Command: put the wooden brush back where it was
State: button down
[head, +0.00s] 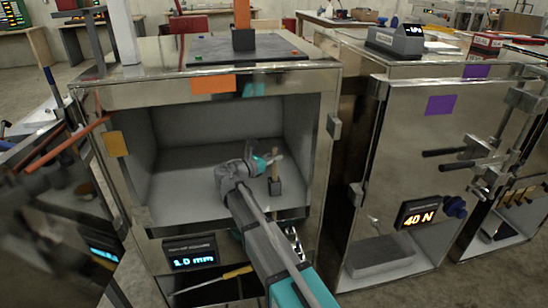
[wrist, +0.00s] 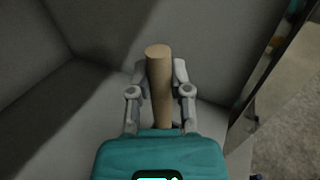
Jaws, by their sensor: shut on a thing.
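The wooden brush (head: 274,172) is inside the open metal compartment (head: 175,182), toward its right side. Its light wooden handle points up, and a dark block shows at its lower end in the head view. My gripper (head: 272,160) reaches in from the front and is shut on the handle. In the wrist view the round handle (wrist: 158,75) stands between the two fingers of my gripper (wrist: 162,78). The brush's lower end is hidden there by the gripper body. I cannot tell whether the brush touches the compartment floor.
An orange label (head: 213,84) marks the compartment's top edge. To the right stands a second cabinet with a purple label (head: 440,105) and a "40 N" display (head: 418,214). A yellow-handled tool (head: 237,272) lies below the compartment. The compartment floor left of my gripper is clear.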

jog(key=c, duration=0.6)
grip_release()
jog(key=shift+o, duration=0.2)
jog(key=shift+r, duration=0.1)
jog(key=v, duration=1.2)
jog(key=shift+s, duration=0.1)
